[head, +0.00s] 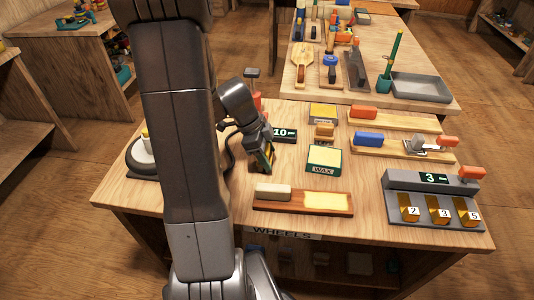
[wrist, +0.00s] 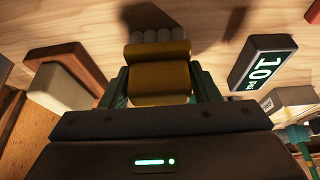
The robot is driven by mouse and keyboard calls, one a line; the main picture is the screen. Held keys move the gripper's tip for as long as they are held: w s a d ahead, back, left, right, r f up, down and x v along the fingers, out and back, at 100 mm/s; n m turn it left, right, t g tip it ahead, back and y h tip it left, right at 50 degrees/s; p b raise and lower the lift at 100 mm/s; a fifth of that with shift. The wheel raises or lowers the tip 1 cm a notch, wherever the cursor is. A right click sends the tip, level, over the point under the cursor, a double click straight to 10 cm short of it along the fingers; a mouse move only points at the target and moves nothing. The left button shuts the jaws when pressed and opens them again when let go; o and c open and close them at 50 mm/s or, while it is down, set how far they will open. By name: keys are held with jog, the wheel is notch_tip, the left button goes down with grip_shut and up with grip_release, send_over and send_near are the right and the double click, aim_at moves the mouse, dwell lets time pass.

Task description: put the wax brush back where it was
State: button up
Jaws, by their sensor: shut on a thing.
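My gripper (head: 262,157) is above the left part of the near workbench, left of the green-edged wax box (head: 323,158). In the wrist view it is shut on a golden-brown block with a row of pale grey tufts at its far end, which I take for the wax brush (wrist: 158,78). The brush sits between the two green fingers. It is over bare wood, with a dark shadow near it; I cannot tell whether it touches the bench. In the head view the brush is mostly hidden by the gripper.
A brown board (head: 262,206) with a pale block (head: 272,191) lies in front. The "10" display (head: 284,135) is right of my gripper, also in the wrist view (wrist: 264,62). Yellow and tan blocks (head: 323,112) stand behind the wax box. A grey slotted unit (head: 405,183) is at right.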

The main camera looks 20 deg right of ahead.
jog(key=o, duration=1)
jog(key=shift+w+a+r+p, duration=0.15)
jog(key=shift+r+p, duration=0.15)
jog(key=shift+r, duration=0.2)
jog(key=v, duration=1.1)
jog(key=shift+r, duration=0.1)
